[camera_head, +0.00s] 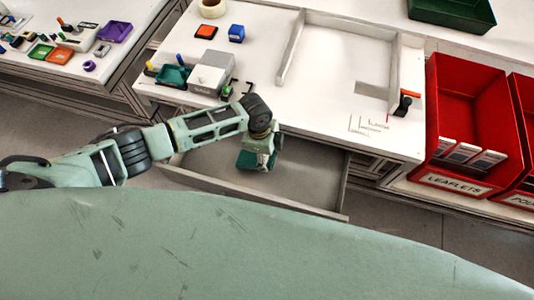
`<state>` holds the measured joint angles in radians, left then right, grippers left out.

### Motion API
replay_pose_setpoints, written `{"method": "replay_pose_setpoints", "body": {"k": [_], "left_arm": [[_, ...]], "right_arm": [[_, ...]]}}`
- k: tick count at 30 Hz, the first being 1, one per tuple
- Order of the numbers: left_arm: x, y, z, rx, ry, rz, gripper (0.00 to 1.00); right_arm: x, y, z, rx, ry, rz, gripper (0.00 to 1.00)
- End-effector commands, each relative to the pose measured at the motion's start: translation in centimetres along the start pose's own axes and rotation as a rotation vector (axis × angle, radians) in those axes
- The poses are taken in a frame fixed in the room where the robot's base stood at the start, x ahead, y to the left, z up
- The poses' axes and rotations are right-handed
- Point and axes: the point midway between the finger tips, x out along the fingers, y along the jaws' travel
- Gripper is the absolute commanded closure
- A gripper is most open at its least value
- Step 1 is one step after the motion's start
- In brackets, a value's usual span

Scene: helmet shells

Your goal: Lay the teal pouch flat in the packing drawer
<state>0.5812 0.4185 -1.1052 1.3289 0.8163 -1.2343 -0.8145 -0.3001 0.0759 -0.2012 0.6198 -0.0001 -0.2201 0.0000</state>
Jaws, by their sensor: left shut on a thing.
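The packing drawer (310,176) is pulled out below the front edge of the white table, and the part of its floor that shows is bare. My left gripper (264,158) points down over the drawer, left of its middle. It is shut on the teal pouch (246,161), a small dark teal piece at the fingers. The gripper hides part of the pouch, and I cannot tell whether the pouch touches the drawer floor. My right gripper is not in view.
Red bins (470,110), one labelled leaflets, stand at the right. My pale green body fills the foreground.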

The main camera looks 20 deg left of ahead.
Motion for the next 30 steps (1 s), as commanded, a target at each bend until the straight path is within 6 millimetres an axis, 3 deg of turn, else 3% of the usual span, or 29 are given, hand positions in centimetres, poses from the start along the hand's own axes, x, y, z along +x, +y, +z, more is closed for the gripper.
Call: {"method": "replay_pose_setpoints", "body": {"k": [10,11,19,30], "left_arm": [[0.2,0.0,-0.01,0.0,0.001,0.0,0.83],[0.19,0.0,-0.01,0.0,0.001,0.0,0.42],[0.2,0.0,-0.02,0.0,0.001,0.0,0.18],[-0.02,-0.01,-0.01,0.0,0.001,-0.001,0.18]], "right_arm": [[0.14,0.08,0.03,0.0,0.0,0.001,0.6],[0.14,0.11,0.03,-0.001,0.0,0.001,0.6],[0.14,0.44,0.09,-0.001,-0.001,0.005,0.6],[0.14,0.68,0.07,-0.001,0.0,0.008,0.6]]}}
